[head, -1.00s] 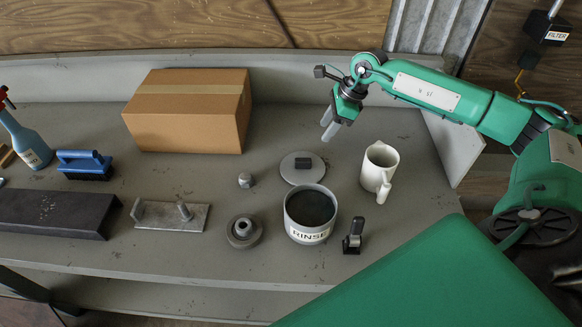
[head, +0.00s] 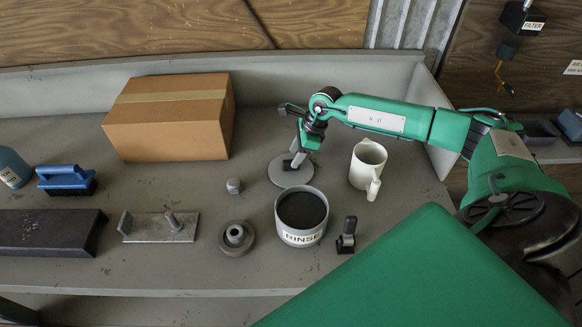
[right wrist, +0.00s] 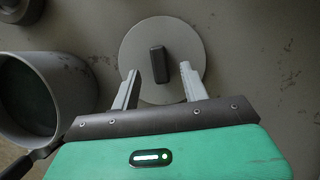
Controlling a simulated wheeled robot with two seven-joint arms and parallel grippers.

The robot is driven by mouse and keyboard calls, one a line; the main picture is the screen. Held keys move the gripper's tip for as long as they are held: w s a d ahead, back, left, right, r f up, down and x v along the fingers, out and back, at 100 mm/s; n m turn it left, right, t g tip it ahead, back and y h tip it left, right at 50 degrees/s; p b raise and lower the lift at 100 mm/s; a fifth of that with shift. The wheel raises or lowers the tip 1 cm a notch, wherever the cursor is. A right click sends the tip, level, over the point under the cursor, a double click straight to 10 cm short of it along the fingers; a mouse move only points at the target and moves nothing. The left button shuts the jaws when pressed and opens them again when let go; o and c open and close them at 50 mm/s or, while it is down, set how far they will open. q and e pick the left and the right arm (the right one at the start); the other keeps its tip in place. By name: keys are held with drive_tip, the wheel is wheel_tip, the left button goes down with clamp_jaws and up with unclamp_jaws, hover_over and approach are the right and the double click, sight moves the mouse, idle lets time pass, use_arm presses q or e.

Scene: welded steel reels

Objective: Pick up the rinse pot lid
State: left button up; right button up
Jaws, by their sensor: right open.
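The rinse pot lid (head: 280,172) is a flat grey disc with a dark block handle, lying on the bench behind the rinse pot (head: 302,236). In the right wrist view the lid (right wrist: 140,42) shows with its handle (right wrist: 159,65) between the two fingers. My right gripper (head: 297,160) is open above the lid, with its fingers (right wrist: 161,80) on either side of the handle and a gap to each. The pot is open on top, dark inside, and labelled RINSE. My left gripper is not in view.
A white jug (head: 367,166) stands right of the lid. A small black-handled tool (head: 347,236) is right of the pot. A nut (head: 234,186), a round flanged part (head: 237,238) and a cardboard box (head: 172,117) are to the left. Bare bench lies between box and lid.

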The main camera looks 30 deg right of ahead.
sight(291, 161)
drive_tip(key=p+x, duration=0.1)
drive_tip(key=x, duration=0.2)
drive_tip(key=shift+a+f+p, duration=0.1)
drive_tip(key=shift+f+p, duration=0.1)
drive_tip(key=shift+p, duration=0.15)
drive_tip(key=shift+w+a+f, duration=0.1)
drive_tip(key=shift+f, duration=0.35)
clamp_jaws()
drive_tip(key=shift+r, duration=0.15)
